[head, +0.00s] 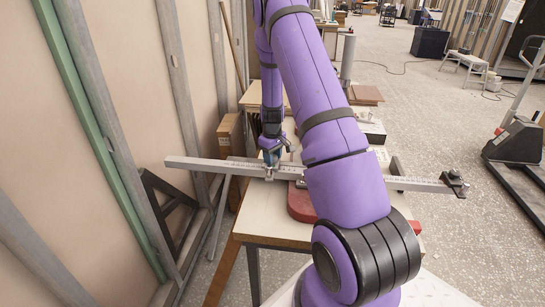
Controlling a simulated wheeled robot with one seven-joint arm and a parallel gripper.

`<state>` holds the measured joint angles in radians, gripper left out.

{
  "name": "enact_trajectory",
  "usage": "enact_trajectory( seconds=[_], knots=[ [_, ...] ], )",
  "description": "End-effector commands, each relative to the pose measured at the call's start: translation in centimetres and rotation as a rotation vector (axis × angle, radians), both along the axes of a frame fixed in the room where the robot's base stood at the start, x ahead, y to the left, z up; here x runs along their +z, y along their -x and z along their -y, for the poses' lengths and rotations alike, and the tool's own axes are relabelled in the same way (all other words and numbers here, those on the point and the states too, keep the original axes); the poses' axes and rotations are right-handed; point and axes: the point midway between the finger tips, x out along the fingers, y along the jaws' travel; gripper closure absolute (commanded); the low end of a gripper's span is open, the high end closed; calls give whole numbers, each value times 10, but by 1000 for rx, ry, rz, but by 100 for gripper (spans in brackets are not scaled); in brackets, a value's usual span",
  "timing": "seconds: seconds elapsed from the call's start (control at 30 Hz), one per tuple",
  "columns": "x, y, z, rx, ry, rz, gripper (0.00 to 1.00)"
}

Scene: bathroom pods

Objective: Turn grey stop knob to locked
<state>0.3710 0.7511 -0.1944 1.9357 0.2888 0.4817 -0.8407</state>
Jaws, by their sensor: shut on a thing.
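A long grey rail (405,183) with scale-like marks lies across a red machine base (301,203) on a table. My gripper (273,157) points down onto the rail, left of the middle. It is shut on a small grey stop knob (270,172) at the rail, mostly hidden by the fingers. The knob's turn position is too small to tell. A dark end piece (454,179) sits at the rail's right end. My purple arm covers the middle of the rail and part of the machine.
The pale tabletop (262,226) is bare in front of the rail's left part. A wall with a green upright (90,120) stands close on the left. A cardboard box (230,140) is behind the rail. A pallet-truck-like machine (515,140) stands right; open floor lies between.

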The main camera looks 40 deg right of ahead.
Motion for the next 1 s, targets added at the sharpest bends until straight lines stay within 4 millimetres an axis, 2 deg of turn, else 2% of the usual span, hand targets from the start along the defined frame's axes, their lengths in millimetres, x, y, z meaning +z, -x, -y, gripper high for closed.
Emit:
enact_trajectory(
  seconds=[1.0],
  knots=[
    [1,-1,1,-950,1,3,83]
  ],
)
